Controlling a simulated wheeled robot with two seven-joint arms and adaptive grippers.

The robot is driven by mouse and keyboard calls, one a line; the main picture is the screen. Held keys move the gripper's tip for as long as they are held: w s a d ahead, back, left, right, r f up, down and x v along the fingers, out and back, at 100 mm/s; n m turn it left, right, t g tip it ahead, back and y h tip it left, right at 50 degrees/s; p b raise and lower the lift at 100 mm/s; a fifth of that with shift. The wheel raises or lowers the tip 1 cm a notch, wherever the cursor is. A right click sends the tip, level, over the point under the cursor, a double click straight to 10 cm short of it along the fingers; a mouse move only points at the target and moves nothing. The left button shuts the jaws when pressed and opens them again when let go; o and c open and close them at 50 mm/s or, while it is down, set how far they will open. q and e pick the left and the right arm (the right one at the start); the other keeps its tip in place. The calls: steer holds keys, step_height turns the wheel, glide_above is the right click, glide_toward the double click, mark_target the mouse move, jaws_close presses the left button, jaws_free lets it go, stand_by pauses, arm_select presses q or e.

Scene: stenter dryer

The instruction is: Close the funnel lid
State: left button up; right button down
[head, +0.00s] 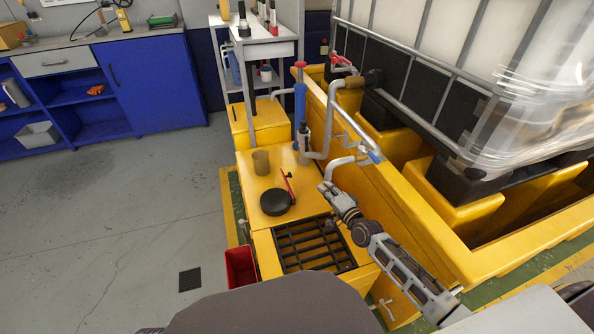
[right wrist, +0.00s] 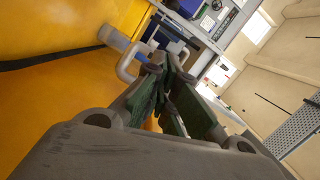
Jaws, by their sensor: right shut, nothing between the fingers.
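A round black funnel (head: 277,203) sits on the yellow top of the low cabinet in the head view. A thin red bar (head: 287,184) with a dark end rises at its right side; I cannot tell whether this is the lid's edge or a handle. My right gripper (head: 325,188) is right of the funnel, apart from it, above the yellow surface. Its fingers are shut and empty, and they show also in the right wrist view (right wrist: 170,70). The funnel cannot be made out in the right wrist view. My left gripper is not in view.
A brownish beaker (head: 261,162) stands behind the funnel. A black grate (head: 312,246) lies in front. Grey pipes (head: 323,140) and a blue cylinder (head: 300,103) rise behind. A yellow wall (head: 400,200) stands to the right. A red bin (head: 241,267) is at the lower left.

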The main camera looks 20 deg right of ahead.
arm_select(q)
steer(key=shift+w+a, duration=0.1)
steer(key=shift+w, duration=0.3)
arm_select(e)
steer(key=shift+w+a, duration=0.1)
steer(key=shift+w, duration=0.25)
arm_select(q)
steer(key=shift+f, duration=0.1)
arm_select(e)
steer(key=shift+w, duration=0.15)
arm_select(q)
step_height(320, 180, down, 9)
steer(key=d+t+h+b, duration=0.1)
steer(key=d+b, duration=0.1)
steer(key=b, duration=0.2)
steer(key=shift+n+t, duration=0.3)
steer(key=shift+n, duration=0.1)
arm_select(e)
steer(key=w+a+f, duration=0.1)
steer(key=w+a, duration=0.5)
steer(key=w, duration=0.3)
steer(key=shift+w+f, duration=0.3)
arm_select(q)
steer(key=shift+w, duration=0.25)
